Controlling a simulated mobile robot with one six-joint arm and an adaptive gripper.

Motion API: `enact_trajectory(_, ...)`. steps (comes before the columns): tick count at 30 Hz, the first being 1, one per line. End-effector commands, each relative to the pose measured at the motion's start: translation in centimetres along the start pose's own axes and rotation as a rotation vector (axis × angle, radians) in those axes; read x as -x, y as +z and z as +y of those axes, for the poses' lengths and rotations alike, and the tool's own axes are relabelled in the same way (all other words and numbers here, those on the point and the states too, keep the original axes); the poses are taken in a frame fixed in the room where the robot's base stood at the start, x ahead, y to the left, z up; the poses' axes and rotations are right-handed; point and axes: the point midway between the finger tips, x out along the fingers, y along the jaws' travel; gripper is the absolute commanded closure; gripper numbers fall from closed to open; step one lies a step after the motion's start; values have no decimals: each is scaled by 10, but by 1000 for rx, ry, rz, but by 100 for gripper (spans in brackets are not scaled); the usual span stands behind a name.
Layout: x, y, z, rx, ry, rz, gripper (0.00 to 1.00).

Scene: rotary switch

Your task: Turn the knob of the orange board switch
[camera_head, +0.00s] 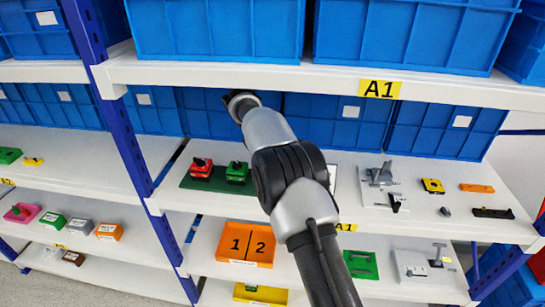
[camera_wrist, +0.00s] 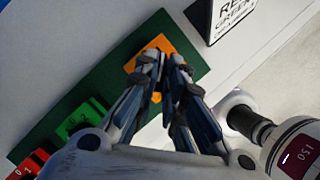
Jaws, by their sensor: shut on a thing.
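The orange board switch (camera_wrist: 188,48) shows in the wrist view, at one end of a dark green base plate (camera_wrist: 97,72). My gripper (camera_wrist: 164,60) is over it, with both fingers close together and shut on its knob. The fingers cover most of the knob, so I cannot tell which way it points. In the head view my arm hides the orange switch and the gripper's fingers.
A green switch (camera_head: 237,172) and a red switch (camera_head: 201,168) sit left of my arm on the same plate. A black-framed sign (camera_wrist: 232,18) stands close by. Blue bins and an upper shelf (camera_head: 230,75) are above. Grey metal parts (camera_head: 380,178) lie to the right.

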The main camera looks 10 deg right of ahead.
Motion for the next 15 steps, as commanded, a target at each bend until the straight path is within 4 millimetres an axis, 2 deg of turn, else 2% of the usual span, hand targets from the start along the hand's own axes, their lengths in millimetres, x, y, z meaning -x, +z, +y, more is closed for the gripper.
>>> enact_trajectory(6, 0, 0, 0, 1, 0, -1, 100)
enact_trajectory(7, 0, 0, 0, 1, 0, -1, 89)
enact_trajectory(15, 0, 0, 0, 1, 0, -1, 71)
